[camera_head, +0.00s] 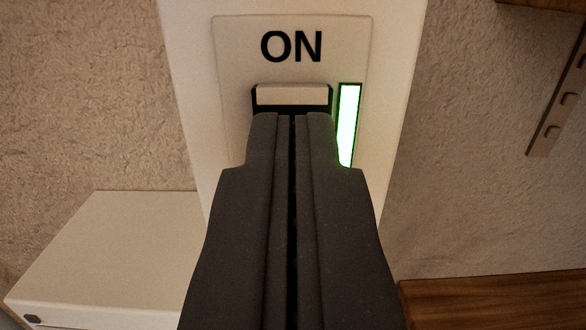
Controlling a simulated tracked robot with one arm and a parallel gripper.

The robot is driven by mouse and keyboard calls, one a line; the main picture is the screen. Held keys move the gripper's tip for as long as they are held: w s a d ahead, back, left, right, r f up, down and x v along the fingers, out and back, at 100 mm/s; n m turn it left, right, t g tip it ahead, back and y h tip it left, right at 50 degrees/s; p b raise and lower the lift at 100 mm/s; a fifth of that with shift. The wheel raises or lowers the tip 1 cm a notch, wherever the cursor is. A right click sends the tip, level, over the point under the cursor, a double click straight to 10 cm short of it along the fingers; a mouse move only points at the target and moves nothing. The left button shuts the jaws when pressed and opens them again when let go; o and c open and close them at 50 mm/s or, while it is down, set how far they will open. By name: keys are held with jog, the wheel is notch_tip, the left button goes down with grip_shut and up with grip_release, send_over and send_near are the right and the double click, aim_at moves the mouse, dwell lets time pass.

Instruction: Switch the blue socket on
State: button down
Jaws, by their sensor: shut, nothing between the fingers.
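A pale switch panel (232,60) marked "ON" is on the wall, in the upper middle of the head view. Its light rocker switch (292,95) sits in a dark recess below the word. A green indicator strip (348,120) glows to the right of the switch. No blue shows on the part of the panel in view. My gripper (292,118) is shut and empty, its fingertips right at the lower part of the switch; I cannot tell whether they touch it. The fingers hide the lower part of the switch and panel.
A white box (110,250) is at the lower left. A wooden surface (500,300) is at the lower right. A brown strip with holes (562,100) is on the wall at the upper right. Bare rough wall lies on both sides of the panel.

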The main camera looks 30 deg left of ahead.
jog(key=r+b+v, duration=0.2)
jog(key=b+v, duration=0.1)
jog(key=v, duration=0.9)
jog(key=shift+d+r, duration=0.2)
jog(key=shift+r, duration=0.2)
jog(key=shift+s, duration=0.15)
jog(key=s+d+r+m+h+b, duration=0.2)
jog(key=s+d+h+b, duration=0.15)
jog(key=d, duration=1.05)
jog(key=s+d+r+m+h+b, duration=0.2)
jog(key=s+d+h, duration=0.2)
jog(key=d, duration=1)
jog(key=s+d+m+h+b, duration=0.2)
jog(key=s+d, duration=0.6)
jog(key=d, duration=0.1)
jog(key=shift+d+g, duration=0.15)
jog(key=shift+g, duration=0.25)
jog(key=shift+s+f, duration=0.1)
